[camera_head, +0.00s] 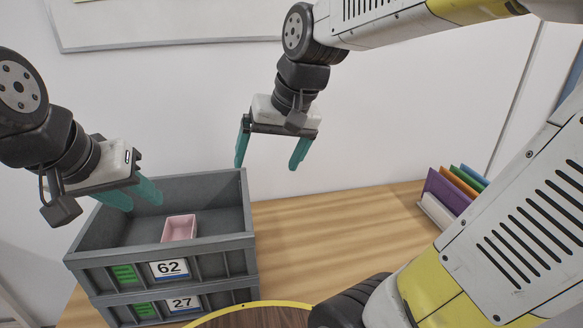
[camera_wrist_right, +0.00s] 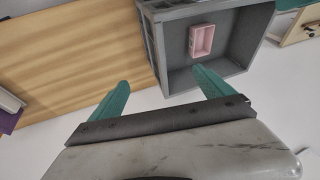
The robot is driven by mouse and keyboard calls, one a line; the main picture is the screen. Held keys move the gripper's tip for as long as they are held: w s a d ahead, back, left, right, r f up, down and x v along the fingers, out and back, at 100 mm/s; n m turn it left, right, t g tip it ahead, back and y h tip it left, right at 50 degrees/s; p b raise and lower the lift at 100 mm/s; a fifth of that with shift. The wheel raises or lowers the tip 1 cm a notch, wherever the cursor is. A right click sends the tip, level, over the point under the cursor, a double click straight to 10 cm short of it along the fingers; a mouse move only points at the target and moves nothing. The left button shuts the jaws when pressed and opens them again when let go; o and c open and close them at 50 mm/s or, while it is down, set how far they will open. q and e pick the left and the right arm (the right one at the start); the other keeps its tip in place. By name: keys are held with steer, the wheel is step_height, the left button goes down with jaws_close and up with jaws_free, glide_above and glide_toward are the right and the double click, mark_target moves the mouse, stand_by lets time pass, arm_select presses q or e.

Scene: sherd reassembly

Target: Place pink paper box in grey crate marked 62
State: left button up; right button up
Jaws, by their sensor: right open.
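The pink paper box (camera_head: 179,229) lies inside the grey crate marked 62 (camera_head: 213,262), toward its front wall. It is a small open tray. The right wrist view also shows the pink box (camera_wrist_right: 202,40) inside the grey crate (camera_wrist_right: 213,83). My left gripper (camera_head: 143,204) is over the crate's left part, with its teal fingers apart and nothing between them; it is left of the box, not touching it. My right gripper (camera_head: 267,166) is open and empty in the air, to the right of the crate and higher than its rim.
Crate 62 is stacked on a grey crate marked 27 (camera_head: 215,300). A rack of coloured folders (camera_head: 450,190) stands at the right of the wooden table (camera_head: 340,225). A round yellow-rimmed brown surface (camera_head: 250,318) is at the front. The table's middle is clear.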

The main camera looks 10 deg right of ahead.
steer(key=s+d+t, duration=0.2)
steer(key=s+d, duration=0.3)
steer(key=s, duration=0.2)
steer(key=shift+d+f+h, duration=0.25)
steer(key=shift+f+h, duration=0.1)
steer(key=shift+h, duration=0.05)
